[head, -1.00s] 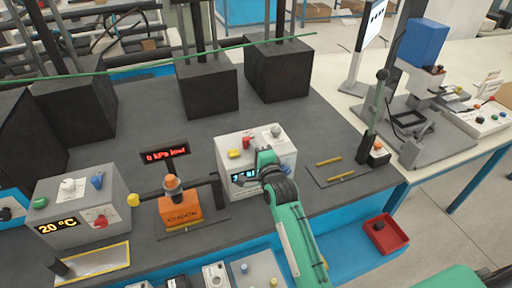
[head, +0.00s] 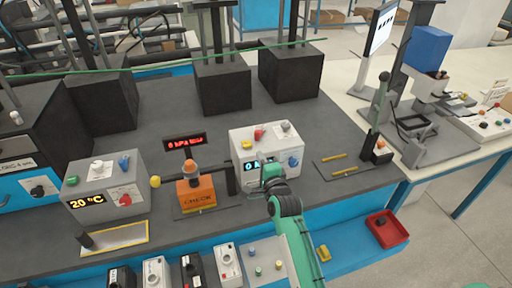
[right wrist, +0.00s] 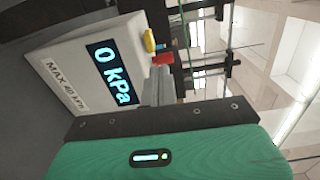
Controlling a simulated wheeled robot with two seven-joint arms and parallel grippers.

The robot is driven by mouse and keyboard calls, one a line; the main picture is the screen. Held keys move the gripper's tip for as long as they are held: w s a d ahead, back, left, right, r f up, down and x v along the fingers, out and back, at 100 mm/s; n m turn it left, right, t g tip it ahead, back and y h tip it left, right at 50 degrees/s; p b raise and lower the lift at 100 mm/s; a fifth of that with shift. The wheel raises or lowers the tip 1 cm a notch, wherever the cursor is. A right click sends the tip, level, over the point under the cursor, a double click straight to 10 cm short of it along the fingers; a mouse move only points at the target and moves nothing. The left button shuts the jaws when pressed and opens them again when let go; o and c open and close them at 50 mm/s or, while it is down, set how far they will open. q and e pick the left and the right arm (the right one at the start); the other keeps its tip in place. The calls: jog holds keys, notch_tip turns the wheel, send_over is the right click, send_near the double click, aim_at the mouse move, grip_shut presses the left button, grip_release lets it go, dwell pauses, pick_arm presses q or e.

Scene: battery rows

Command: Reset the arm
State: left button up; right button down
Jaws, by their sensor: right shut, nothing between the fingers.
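My right gripper (head: 268,177) is at the front of a light grey pressure box (head: 247,133). In the right wrist view its grey fingers (right wrist: 158,88) are shut with nothing between them. The box (right wrist: 70,50) carries a "0 kPa" display (right wrist: 111,74), a "MAX 40 kPa" label, and yellow, blue and red controls beyond the fingers. Whether the fingers touch the box cannot be told. The green arm hides part of the box front in the head view. My left gripper is not in view.
An orange CHECK block (head: 197,193) and a "20 °C" box (head: 100,180) stand left of the pressure box. Small modules (head: 227,262) line the front shelf. A red bin (head: 386,230) is at right. Dark blocks (head: 222,88) stand behind.

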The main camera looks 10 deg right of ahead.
jog(key=s+d+f+n+g, duration=0.1)
jog(key=s+f+n+g, duration=0.2)
jog(key=s+f+n, duration=0.35)
jog(key=s+d+f+n+g, duration=0.2)
jog(key=s+f+n+g, duration=0.1)
jog(key=s, duration=0.6)
jog(key=s+d+f+n+g+h, duration=0.2)
jog(key=s+n+g, duration=0.7)
jog(key=s, duration=1.5)
notch_tip(320, 180, down, 31)
jog(key=s+n+y, duration=0.1)
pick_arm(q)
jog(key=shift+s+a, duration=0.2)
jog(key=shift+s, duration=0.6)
pick_arm(e)
jog(key=s+d+f+g, duration=0.1)
jog(key=s+d+f, duration=0.1)
jog(key=s+f, duration=0.7)
jog(key=s+d+f, duration=0.2)
jog(key=s+f, duration=0.8)
jog(key=shift+d+g, duration=0.15)
jog(key=shift+g, duration=0.25)
